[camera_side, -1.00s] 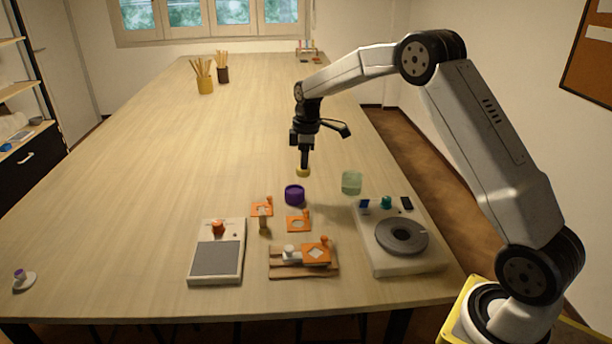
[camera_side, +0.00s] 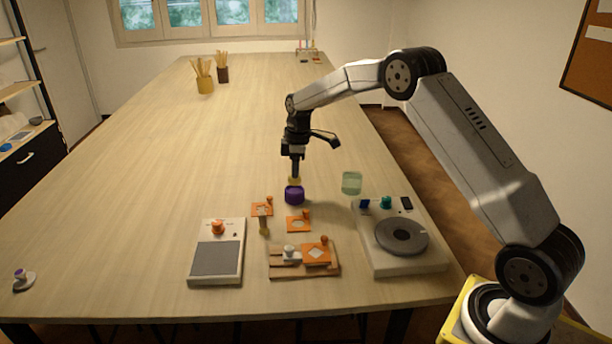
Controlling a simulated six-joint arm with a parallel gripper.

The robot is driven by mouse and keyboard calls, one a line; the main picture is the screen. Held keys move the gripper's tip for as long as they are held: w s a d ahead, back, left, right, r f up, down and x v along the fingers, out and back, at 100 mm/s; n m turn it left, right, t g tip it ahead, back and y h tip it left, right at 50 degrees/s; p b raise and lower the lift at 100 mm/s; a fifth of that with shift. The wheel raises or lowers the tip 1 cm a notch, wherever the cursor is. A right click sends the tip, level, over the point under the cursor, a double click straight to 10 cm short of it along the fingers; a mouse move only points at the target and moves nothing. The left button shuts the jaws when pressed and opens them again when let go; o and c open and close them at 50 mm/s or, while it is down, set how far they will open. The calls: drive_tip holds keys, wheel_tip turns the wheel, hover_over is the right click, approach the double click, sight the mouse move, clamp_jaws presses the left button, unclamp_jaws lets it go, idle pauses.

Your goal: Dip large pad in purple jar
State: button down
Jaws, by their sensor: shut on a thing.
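The purple jar (camera_side: 294,196) stands upright on the table, near the middle of the picture. My gripper (camera_side: 294,172) points straight down above it, shut on the large pad (camera_side: 294,182). The pad has a yellowish end, which is at the jar's mouth. Its lowest part looks hidden by the jar's rim, and I cannot tell how deep it sits. The gripper's fingers are small and dark in this view.
A pale green jar (camera_side: 351,183) stands close on the right. Orange stencil plates (camera_side: 299,225) and a small brownish upright piece (camera_side: 264,226) lie in front. A turntable unit (camera_side: 402,262) is front right, a grey-topped board (camera_side: 216,258) front left.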

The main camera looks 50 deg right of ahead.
sight(296, 182)
drive_tip(key=shift+f, duration=0.5)
drive_tip(key=shift+f, duration=0.8)
idle(0.4)
drive_tip(key=shift+f, duration=0.35)
drive_tip(key=shift+f, duration=0.25)
idle(0.4)
drive_tip(key=shift+s+f, duration=0.15)
drive_tip(key=shift+f, duration=0.15)
idle(0.8)
drive_tip(key=shift+r, duration=3.2)
